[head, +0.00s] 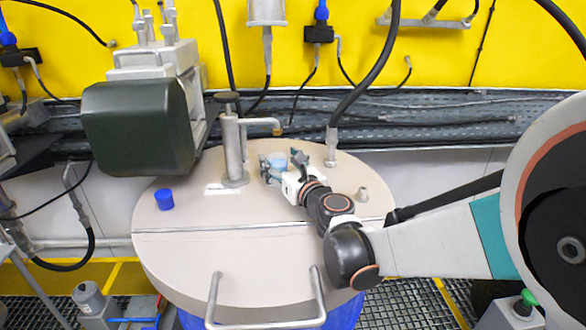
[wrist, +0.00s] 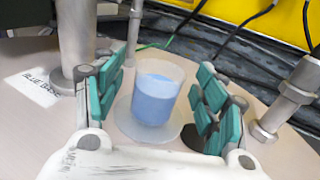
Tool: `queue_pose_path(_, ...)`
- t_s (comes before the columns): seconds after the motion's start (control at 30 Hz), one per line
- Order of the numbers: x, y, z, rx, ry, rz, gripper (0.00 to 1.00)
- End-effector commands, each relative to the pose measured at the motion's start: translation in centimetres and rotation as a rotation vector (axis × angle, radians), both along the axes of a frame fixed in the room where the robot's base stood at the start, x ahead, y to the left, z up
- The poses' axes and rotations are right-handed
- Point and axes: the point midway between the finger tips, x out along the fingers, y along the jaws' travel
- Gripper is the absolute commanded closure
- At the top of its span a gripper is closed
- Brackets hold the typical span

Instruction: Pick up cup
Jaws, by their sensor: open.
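The cup (wrist: 156,92) is a small clear cup with light blue contents, standing upright on a round pale disc (wrist: 130,124) on the drum lid. It also shows in the head view (head: 277,160), partly hidden by my gripper. My gripper (wrist: 158,100) is open, with its green-padded fingers on either side of the cup. Gaps show between the pads and the cup in the wrist view. In the head view my gripper (head: 284,170) reaches in from the right, low over the lid.
The round beige drum lid (head: 190,265) has a metal post with a tap (head: 235,150) left of the cup, a blue cap (head: 164,199), a small fitting (head: 362,194) and a front handle (head: 266,325). A dark motor (head: 138,128) stands at left. A pipe (wrist: 285,100) rises right of my gripper.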

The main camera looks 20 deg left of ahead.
Motion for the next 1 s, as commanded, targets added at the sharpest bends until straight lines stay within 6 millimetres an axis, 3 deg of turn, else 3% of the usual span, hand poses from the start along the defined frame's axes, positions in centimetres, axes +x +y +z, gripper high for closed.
queue_pose_path(0.13,0.96,1.22,-0.1,0.0,0.0,-0.001,0.34)
queue_pose_path(0.4,1.19,1.46,0.03,0.0,0.0,-0.001,0.34)
queue_pose_path(0.47,1.18,1.45,0.03,0.0,0.0,-0.001,0.44)
queue_pose_path(0.63,1.17,1.43,0.02,0.0,0.0,-0.001,0.82)
queue_pose_path(0.77,1.17,1.43,0.02,0.0,0.0,-0.001,0.88)
queue_pose_path(1.0,1.18,1.43,0.05,0.0,0.0,-0.001,0.89)
